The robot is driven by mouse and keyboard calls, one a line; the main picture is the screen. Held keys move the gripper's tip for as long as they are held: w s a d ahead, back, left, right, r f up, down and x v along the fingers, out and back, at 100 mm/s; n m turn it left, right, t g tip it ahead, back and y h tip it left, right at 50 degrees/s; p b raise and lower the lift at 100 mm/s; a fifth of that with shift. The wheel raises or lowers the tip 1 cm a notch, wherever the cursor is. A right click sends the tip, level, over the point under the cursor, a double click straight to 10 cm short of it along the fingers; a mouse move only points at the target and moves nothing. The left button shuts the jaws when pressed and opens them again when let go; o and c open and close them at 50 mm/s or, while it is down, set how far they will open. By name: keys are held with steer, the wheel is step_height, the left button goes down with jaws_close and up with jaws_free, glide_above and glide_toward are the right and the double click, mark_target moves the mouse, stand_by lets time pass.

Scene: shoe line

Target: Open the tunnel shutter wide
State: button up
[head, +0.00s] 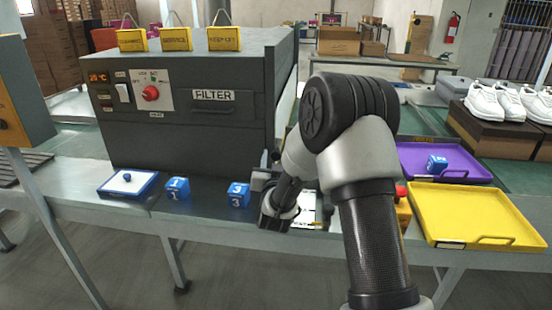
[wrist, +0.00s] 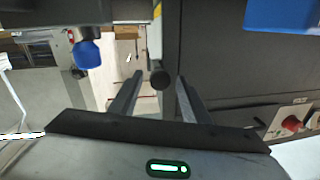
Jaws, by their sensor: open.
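The grey tunnel box (head: 190,125) stands on the bench at left in the head view. Its right end, beside my arm, is largely hidden, and I cannot make out the shutter there for certain. My gripper (head: 277,205) is low by the box's front right corner. In the wrist view my gripper (wrist: 160,76) is open, with a dark round knob (wrist: 160,79) showing between its fingers. I cannot tell whether the fingers touch it. A yellow-and-black striped edge (wrist: 157,25) shows above the knob.
Blue numbered cubes (head: 178,189) (head: 238,195) and a white-and-blue tray (head: 113,186) lie before the box. A red dial (head: 150,93) is on its front. Yellow tags (head: 175,39) stand on top. A yellow tray (head: 470,213) and purple tray (head: 457,174) lie right of my arm.

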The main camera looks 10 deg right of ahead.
steer(key=shift+w+d, duration=0.15)
steer(key=shift+w, duration=0.75)
steer(key=shift+c, duration=0.4)
jaws_close()
step_height(320, 180, up, 19)
steer(key=p, duration=0.6)
steer(key=shift+r, duration=0.15)
steer(key=shift+o, duration=0.4)
jaws_free()
steer(key=s+a, duration=0.3)
steer(key=s, duration=1.4)
steer(key=shift+p, duration=0.35)
